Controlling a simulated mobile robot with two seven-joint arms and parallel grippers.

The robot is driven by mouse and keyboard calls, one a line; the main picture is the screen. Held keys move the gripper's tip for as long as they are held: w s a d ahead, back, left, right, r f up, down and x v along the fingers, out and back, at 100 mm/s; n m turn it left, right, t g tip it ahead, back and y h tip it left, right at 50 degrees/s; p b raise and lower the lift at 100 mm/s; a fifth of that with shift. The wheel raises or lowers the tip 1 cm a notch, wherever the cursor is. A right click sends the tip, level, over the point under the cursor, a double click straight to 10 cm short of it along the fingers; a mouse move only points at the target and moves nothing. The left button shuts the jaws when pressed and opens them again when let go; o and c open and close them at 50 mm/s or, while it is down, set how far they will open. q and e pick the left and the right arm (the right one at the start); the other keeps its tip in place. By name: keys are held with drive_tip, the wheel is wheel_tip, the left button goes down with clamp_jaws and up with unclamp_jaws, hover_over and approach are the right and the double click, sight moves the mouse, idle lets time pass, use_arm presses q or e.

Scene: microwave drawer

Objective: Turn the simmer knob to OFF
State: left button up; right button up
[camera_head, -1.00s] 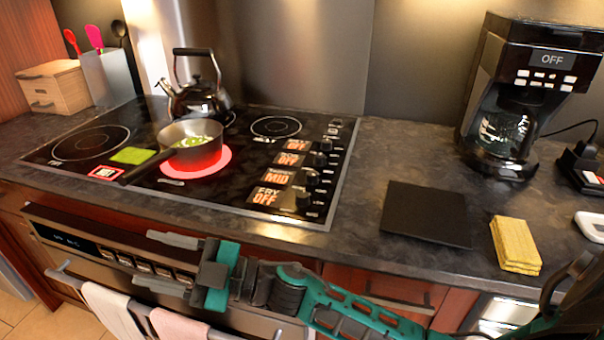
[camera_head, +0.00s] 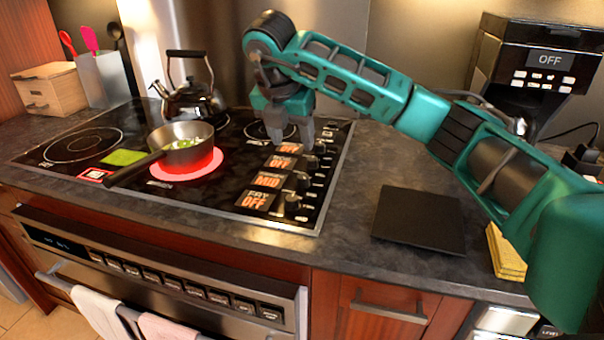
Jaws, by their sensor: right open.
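The stove's control strip has a column of knobs with lit labels beside them. One label reads MID (camera_head: 268,180); the small word above it is too small to read, so I cannot be sure it is the simmer one. Its knob (camera_head: 302,181) stands to its right. The label nearest the front reads FRY OFF (camera_head: 257,200), and the two farther labels read OFF. My right gripper (camera_head: 292,143) points down with open, empty fingers over the far end of the strip, behind the MID knob. My left gripper is out of view.
A coffee maker (camera_head: 545,70), dark mat (camera_head: 420,218) and yellow sponge (camera_head: 503,252) lie to the right.

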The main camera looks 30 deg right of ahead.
sight(303, 176)
drive_tip(key=x, duration=1.2)
drive_tip(key=shift+d+f, duration=0.25)
drive_tip(key=shift+f, duration=0.05)
drive_tip(key=shift+c, duration=0.2)
clamp_jaws()
